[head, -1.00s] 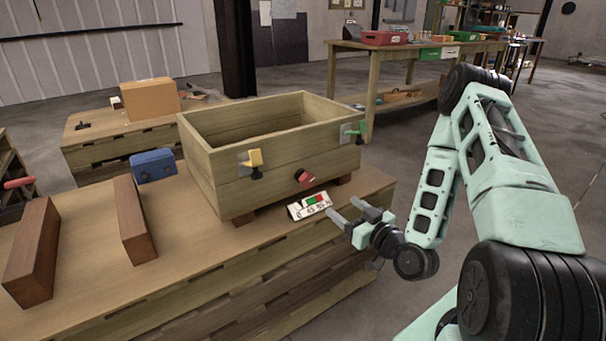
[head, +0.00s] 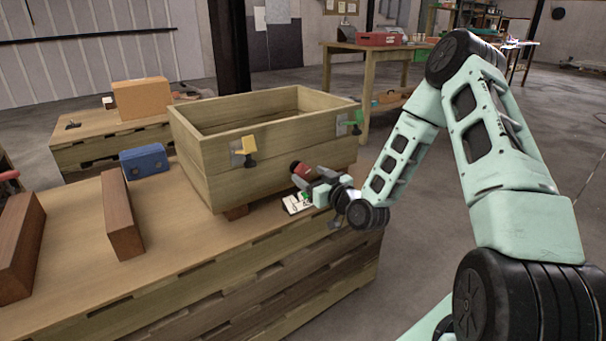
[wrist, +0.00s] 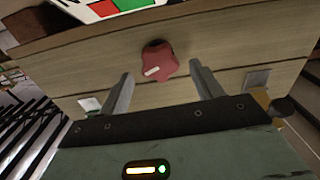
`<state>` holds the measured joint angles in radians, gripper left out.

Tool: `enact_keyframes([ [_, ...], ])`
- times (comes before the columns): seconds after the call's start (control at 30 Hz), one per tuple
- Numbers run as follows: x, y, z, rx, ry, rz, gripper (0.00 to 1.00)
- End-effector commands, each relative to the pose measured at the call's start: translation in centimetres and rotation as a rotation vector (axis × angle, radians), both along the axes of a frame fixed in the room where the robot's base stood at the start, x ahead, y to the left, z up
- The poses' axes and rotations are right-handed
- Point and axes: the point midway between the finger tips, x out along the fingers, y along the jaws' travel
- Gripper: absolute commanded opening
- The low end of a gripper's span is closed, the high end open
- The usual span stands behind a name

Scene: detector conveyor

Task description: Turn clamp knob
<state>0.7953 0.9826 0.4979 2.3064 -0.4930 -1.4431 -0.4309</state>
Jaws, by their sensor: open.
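The red clamp knob (wrist: 159,62) is a lobed knob with a white mark on the front wall of the wooden box (wrist: 105,55). My gripper (wrist: 160,80) is open, with one finger to each side of the knob in the wrist view, and nothing is held. I cannot tell if the fingers touch it. In the head view my gripper (head: 316,182) is close in front of the box and the knob (head: 302,171) shows just behind it. A card with red and green fields (wrist: 115,8) also shows; in the head view my gripper partly covers it (head: 296,204).
The wooden box (head: 205,187) stands on a wooden worktable (head: 190,240). A yellow latch (head: 248,148) and a green latch (head: 357,120) sit on its walls. A blue block (head: 145,160) and brown beams (head: 121,215) lie to the left. Open floor is on the right.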

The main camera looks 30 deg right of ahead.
Motion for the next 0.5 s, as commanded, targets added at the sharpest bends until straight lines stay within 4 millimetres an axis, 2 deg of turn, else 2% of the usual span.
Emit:
enact_keyframes([
  [0.03,1.0,0.0,-0.1,0.000,-0.002,-0.001,0.65],
  [0.2,3.1,0.1,-0.1,0.000,-0.001,0.000,0.65],
  [0.5,4.1,0.1,0.0,0.000,0.001,0.000,0.65],
])
